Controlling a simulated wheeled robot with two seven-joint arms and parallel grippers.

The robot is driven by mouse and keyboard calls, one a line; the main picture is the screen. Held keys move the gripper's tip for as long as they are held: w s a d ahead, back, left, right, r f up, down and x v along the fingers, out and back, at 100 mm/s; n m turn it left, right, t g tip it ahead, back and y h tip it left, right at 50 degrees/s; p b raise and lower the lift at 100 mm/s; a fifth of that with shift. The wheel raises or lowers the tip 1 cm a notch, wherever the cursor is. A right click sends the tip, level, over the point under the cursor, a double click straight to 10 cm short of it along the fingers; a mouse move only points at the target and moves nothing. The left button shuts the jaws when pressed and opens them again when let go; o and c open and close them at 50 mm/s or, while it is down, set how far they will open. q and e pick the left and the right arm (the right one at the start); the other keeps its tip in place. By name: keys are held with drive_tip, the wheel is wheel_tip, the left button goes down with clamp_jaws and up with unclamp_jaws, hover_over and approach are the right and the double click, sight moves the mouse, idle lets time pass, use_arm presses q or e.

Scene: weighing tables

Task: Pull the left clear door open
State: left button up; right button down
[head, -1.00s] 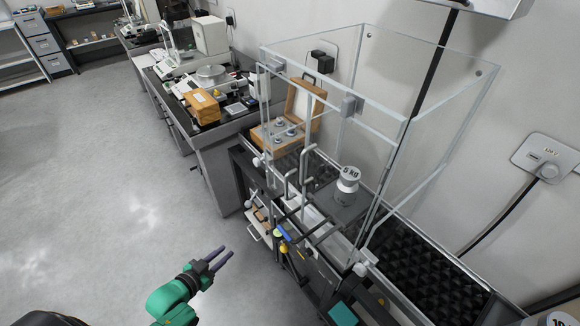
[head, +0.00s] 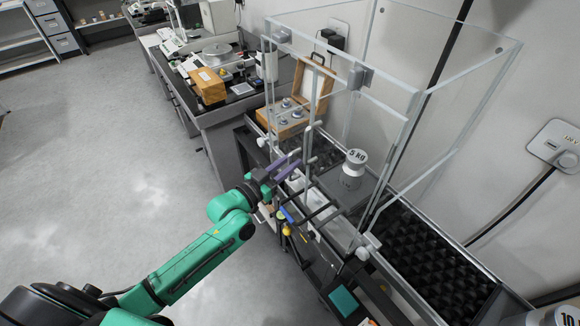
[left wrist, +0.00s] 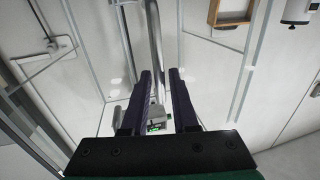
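The left clear door (head: 296,72) is a glass pane on the near left side of the clear case in the head view. A pale upright handle (head: 309,146) stands at its lower part. My left gripper (head: 291,166) has its dark purple fingers just left of this handle at about its height. In the left wrist view the two fingers (left wrist: 160,73) are apart, with a grey upright bar (left wrist: 155,35) seen ahead between them. I cannot tell whether they touch it. My right gripper is not in view.
A 5 kg weight (head: 353,166) stands inside the case. A wooden box (head: 288,118) with small weights is behind the glass. Dark rods and coloured tools (head: 288,217) hang at the table's front. Another bench (head: 228,108) stands back left. The floor at left is clear.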

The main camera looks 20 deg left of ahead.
use_arm(q)
drive_tip(key=shift+w+d, duration=0.1)
drive_tip(key=shift+w, duration=0.1)
clamp_jaws()
idle(1.3)
